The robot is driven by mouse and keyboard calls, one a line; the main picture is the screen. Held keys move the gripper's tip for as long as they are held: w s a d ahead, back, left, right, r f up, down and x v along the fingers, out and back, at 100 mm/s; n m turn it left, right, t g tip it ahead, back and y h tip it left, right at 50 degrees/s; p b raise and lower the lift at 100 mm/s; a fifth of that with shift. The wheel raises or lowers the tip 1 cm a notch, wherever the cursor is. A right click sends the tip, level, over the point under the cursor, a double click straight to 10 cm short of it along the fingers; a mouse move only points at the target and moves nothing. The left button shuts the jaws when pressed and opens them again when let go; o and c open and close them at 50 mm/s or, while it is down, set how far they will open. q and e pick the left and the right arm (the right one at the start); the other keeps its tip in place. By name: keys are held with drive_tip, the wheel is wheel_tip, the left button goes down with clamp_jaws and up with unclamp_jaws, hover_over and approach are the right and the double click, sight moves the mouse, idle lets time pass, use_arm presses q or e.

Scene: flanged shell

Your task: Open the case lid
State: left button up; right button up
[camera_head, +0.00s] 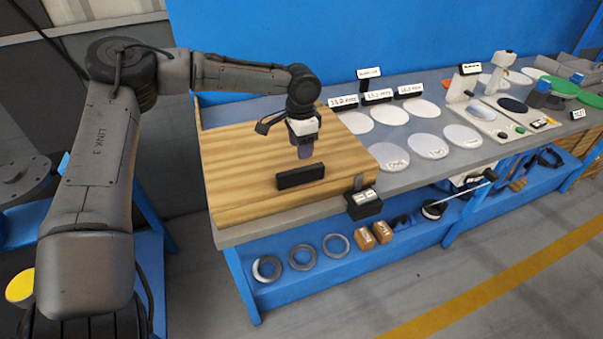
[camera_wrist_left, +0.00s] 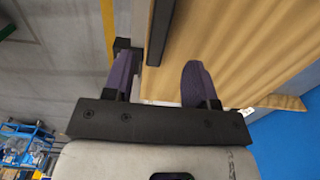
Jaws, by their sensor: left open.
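The case (camera_head: 235,165) is a wide wooden box with light grain at the left end of the bench. Its top looks closed. A black bar handle (camera_head: 300,176) is on it toward the front. My left gripper (camera_head: 304,152) points down just behind the handle in the head view. In the left wrist view its two purple fingers (camera_wrist_left: 158,78) stand apart with nothing between the tips. The handle (camera_wrist_left: 160,30) lies beyond them, roughly in line with the gap, and the wood (camera_wrist_left: 230,40) is at right. I cannot tell whether a finger touches anything. My right gripper is out of view.
A small black labelled box (camera_head: 364,204) stands at the case's front right corner. Pale discs (camera_head: 390,157) and label signs (camera_head: 378,96) lie right of the case. A blue wall (camera_head: 300,45) rises behind. Rings (camera_head: 300,257) lie on the lower shelf.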

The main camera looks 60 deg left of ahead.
sight(301, 169)
use_arm(q)
wheel_tip(301, 169, down, 9)
drive_tip(key=b, duration=0.2)
drive_tip(key=shift+b, duration=0.3)
drive_tip(key=shift+c, duration=0.5)
clamp_jaws()
